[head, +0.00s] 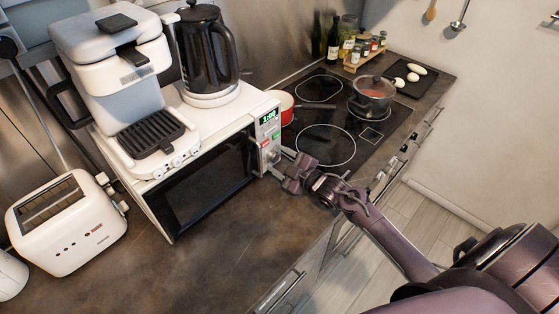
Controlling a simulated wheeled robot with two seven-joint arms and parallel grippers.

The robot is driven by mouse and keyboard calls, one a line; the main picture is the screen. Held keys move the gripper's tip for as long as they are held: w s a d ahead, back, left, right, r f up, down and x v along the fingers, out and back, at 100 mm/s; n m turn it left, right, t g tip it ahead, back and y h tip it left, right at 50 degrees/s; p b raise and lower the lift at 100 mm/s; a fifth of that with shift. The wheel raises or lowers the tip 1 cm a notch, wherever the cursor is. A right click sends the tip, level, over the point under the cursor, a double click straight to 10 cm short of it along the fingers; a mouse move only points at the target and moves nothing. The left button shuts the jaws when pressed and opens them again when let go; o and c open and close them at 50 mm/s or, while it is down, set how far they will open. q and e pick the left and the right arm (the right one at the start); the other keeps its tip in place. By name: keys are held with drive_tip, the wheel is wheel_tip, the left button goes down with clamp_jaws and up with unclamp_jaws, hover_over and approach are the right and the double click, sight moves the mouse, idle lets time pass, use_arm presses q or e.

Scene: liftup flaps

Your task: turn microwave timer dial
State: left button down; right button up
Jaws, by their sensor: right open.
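The white microwave (203,180) stands on the brown counter with its dark door facing me. Its control panel (268,138) is at the right end of its front, with a green display (268,116) on top and red and green buttons below. The timer dial is low on the panel, close to my gripper's fingers, and shows too small to make out clearly. My right gripper (279,164) is open, with its fingers at the lower part of the panel. I cannot tell whether they touch the dial. My left gripper is not in view.
A coffee machine (120,85) and a black kettle (206,50) stand on top of the microwave. A toaster (68,222) is at the left. The counter (235,245) in front is clear.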

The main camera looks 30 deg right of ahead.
drive_tip(key=b+v, duration=0.1)
drive_tip(key=v, duration=0.5)
drive_tip(key=shift+s+d, duration=0.1)
drive_tip(key=shift+s, duration=0.05)
drive_tip(key=shift+s+d+r, duration=0.1)
drive_tip(key=shift+s+d, duration=0.05)
drive_tip(key=shift+s, duration=0.35)
